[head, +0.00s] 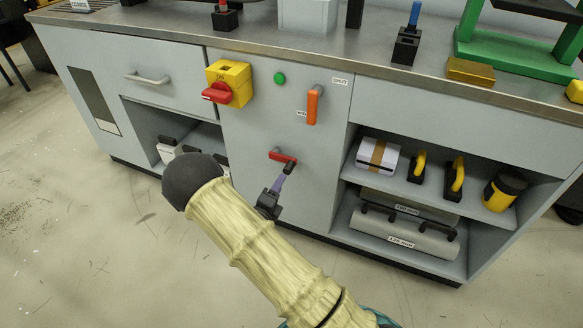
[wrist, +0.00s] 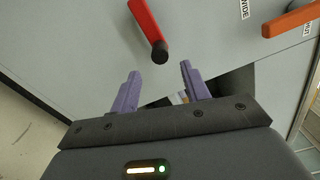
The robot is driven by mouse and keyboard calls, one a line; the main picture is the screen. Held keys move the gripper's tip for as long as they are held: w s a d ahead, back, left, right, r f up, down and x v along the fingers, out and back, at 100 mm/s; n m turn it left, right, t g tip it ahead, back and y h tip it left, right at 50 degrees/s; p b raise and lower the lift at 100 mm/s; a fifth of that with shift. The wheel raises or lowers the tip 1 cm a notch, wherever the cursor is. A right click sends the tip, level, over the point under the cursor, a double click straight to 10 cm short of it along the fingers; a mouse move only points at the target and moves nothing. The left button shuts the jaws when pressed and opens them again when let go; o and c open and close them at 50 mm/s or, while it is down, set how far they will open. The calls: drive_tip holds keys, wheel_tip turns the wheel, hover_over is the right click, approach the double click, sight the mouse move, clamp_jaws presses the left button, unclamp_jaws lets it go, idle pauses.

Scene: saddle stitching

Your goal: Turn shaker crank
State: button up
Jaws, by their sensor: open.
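The shaker crank is a red arm (head: 283,156) with a black knob (head: 289,168) on the grey cabinet's front panel. In the wrist view the red crank arm (wrist: 146,20) slants down to the black knob (wrist: 160,52), which lies just ahead of the gap between my fingertips. My gripper (wrist: 160,70) is open, with one purple finger on each side of that gap and nothing held. In the head view my gripper (head: 279,182) is right below the knob, partly hidden by my forearm. Whether a finger touches the knob cannot be told.
An orange lever (head: 312,104) is above the crank to the right; it also shows in the wrist view (wrist: 292,20). A yellow box with a red switch (head: 216,93) and a green button (head: 280,78) sit higher. Open shelves (head: 405,188) hold tools and rolls at right.

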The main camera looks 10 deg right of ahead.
sight(291, 165)
drive_tip(key=b+x, duration=0.2)
drive_tip(key=x, duration=0.8)
drive_tip(key=shift+w+d, duration=0.15)
clamp_jaws()
